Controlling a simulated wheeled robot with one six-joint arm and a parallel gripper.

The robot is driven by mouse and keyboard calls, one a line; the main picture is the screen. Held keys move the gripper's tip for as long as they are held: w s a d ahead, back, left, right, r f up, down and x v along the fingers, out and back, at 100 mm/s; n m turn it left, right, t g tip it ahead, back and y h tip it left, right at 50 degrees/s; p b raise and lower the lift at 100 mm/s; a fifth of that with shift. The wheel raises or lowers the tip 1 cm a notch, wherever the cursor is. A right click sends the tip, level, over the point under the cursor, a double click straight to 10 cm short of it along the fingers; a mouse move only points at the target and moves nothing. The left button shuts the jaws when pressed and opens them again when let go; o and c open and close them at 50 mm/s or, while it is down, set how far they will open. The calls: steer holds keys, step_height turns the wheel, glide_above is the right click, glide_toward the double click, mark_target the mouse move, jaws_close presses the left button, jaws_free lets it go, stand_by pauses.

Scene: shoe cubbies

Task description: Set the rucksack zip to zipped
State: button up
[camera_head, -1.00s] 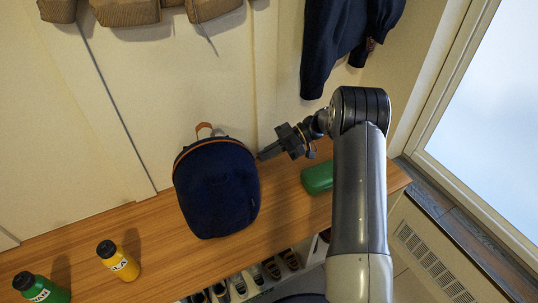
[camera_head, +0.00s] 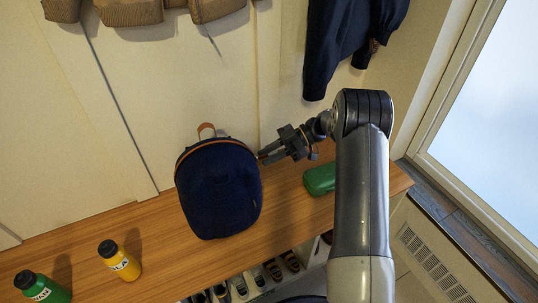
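The dark blue rucksack (camera_head: 218,192) stands upright on the wooden bench top, with a tan loop handle at its top. A thin orange line, which looks like the zip track, arches over its upper edge; the zip pull cannot be made out, so its state is unclear. My gripper (camera_head: 262,157) is at the rucksack's upper right side, pointing left at it. Its two fingers show a small gap with nothing visible between them. Whether the fingertips touch the rucksack cannot be told.
A green case (camera_head: 319,179) lies right of the rucksack on the bench (camera_head: 150,232), below my arm. A yellow bottle (camera_head: 121,262) and a green bottle (camera_head: 42,289) stand at left. Dark clothing (camera_head: 345,45) hangs above right. Shoes (camera_head: 255,276) sit underneath.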

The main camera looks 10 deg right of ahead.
steer(key=v, duration=1)
steer(key=shift+d, duration=0.3)
steer(key=shift+r, duration=0.1)
steer(key=x, duration=1)
steer(key=shift+a+p, duration=0.3)
steer(key=shift+a, duration=0.05)
